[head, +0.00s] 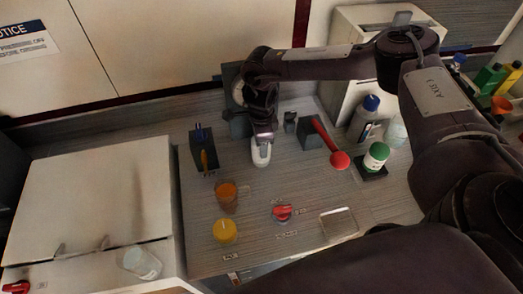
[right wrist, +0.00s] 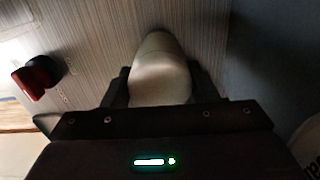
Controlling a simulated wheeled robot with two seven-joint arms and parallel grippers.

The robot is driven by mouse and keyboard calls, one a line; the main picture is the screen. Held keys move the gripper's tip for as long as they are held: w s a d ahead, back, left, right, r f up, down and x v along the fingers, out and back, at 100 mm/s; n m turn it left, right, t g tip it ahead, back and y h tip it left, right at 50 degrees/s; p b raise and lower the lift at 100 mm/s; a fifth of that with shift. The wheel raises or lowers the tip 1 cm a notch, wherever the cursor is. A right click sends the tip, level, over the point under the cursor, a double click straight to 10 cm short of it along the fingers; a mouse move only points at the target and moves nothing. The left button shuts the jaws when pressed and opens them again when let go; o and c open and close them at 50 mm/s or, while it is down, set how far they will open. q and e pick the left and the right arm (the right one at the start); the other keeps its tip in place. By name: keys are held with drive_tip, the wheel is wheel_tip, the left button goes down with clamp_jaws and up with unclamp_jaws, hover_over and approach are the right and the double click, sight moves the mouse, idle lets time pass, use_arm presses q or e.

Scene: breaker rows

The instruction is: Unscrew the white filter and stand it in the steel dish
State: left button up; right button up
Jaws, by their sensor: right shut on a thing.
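The white filter (head: 261,154) is a rounded white cylinder below my right gripper (head: 262,137) in the head view. The gripper is shut on it. In the right wrist view the filter (right wrist: 160,72) sits between the two dark fingers, its rounded end pointing away. Whether its other end is still seated in a holder is hidden by the gripper. The steel dish (head: 339,223) is a shallow square tray at the front right of the worktop, apart from the gripper, and looks empty. My left gripper is in neither view.
A red dial (head: 283,212) lies between filter and dish. A red-handled lever (head: 338,158), a green-capped jar (head: 376,157) and a blue-capped bottle (head: 364,118) stand right. Orange (head: 227,196) and yellow (head: 224,232) cups are front left. A dark pen holder (head: 204,152) stands left.

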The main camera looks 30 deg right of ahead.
drive_tip(key=n+b, duration=0.1)
drive_tip(key=n, duration=0.4)
drive_tip(key=shift+f+b, duration=0.15)
drive_tip(key=shift+b, duration=0.15)
drive_tip(key=n+b, duration=0.1)
drive_tip(key=n, duration=0.3)
drive_tip(key=shift+n, duration=0.3)
drive_tip(key=b, duration=0.2)
drive_tip(key=shift+w+a+f+n+b, duration=0.1)
drive_tip(key=shift+w+n+b, duration=0.05)
drive_tip(key=shift+n+b, duration=0.25)
drive_tip(key=shift+r+b, duration=0.2)
drive_tip(key=shift+b, duration=0.35)
drive_tip(key=shift+n, duration=0.3)
drive_tip(key=o, duration=0.9)
